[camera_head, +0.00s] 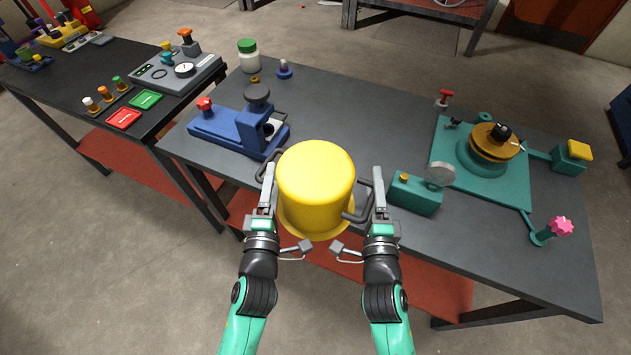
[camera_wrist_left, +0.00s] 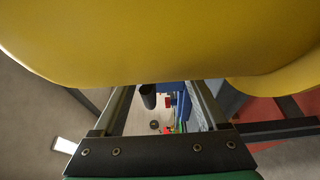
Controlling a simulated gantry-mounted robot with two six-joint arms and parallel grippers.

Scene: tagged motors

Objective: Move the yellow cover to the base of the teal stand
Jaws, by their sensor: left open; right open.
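The yellow cover (camera_head: 316,178), a cylinder with a flared rim and a dark handle on each side, is upright between my two grippers at the table's front edge. Whether its rim rests on anything is hidden. My left gripper (camera_head: 268,180) is open at its left handle; the cover also fills the top of the left wrist view (camera_wrist_left: 160,40), above the spread left fingers (camera_wrist_left: 165,105). My right gripper (camera_head: 378,188) is open at the right handle. The teal stand (camera_head: 450,165) is on the right of the table, with a bronze and black motor (camera_head: 494,142) on its round base (camera_head: 480,165).
A teal block with a grey disc (camera_head: 416,192) stands between the cover and the stand. A blue fixture (camera_head: 235,130) is at the left of the table (camera_head: 340,105). A pink knob (camera_head: 561,225) and a yellow-topped block (camera_head: 570,157) are at the right. The table's back middle is clear.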

